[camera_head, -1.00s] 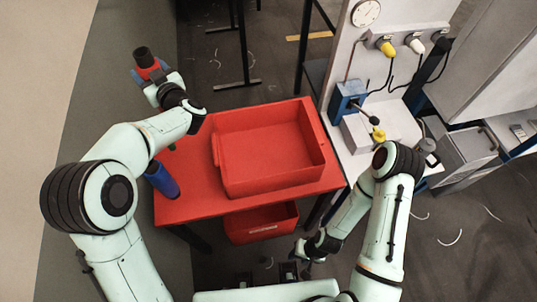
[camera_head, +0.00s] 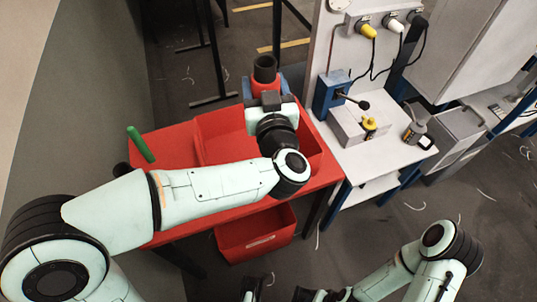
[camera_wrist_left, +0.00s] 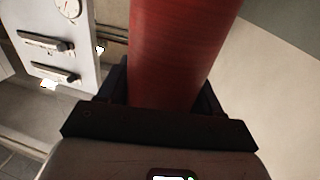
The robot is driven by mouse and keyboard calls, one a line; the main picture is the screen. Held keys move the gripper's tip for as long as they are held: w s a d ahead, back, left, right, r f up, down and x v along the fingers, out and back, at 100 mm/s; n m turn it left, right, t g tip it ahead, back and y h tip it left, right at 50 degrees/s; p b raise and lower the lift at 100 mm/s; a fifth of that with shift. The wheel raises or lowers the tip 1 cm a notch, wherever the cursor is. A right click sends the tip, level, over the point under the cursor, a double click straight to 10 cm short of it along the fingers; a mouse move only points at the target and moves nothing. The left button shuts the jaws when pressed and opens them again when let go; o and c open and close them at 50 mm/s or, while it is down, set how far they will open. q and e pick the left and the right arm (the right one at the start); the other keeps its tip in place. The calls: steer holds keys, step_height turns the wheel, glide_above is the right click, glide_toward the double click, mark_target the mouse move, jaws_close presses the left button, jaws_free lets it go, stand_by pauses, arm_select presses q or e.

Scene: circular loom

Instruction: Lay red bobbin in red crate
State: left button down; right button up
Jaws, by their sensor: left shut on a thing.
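The red bobbin (camera_head: 265,77), a red cylinder with a dark top end, is upright between the fingers of my left gripper (camera_head: 265,90). In the left wrist view the bobbin (camera_wrist_left: 182,50) fills the space between the dark fingers. The red crate (camera_head: 215,125) is a large open bin on the red table; my left arm covers its near part and right side. In the head view the bobbin appears at the crate's far right edge; its height above the crate cannot be told. My right gripper (camera_head: 318,295) is at the bottom edge, partly cut off, its fingers unclear.
A smaller red bin (camera_head: 255,238) is under the table. A grey panel with plugs stands behind.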

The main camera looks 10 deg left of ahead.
arm_select(q)
step_height(320, 180, down, 14)
steer(key=b, duration=0.4)
steer(key=shift+f, duration=0.15)
steer(key=shift+f+b, duration=0.3)
steer(key=shift+f, duration=0.55)
step_height(320, 180, down, 3)
steer(key=shift+f+b, duration=0.1)
steer(key=shift+b, duration=0.35)
arm_select(e)
steer(key=w+f+t, duration=0.1)
steer(key=w+f, duration=0.2)
steer(key=f, duration=0.2)
steer(key=shift+w+d+f, duration=0.15)
steer(key=shift+w+d, duration=0.1)
steer(key=shift+d, duration=0.15)
arm_select(q)
steer(key=shift+f, duration=0.15)
steer(key=shift+c, duration=0.9)
jaws_free()
arm_select(e)
steer(key=shift+w+f, duration=0.1)
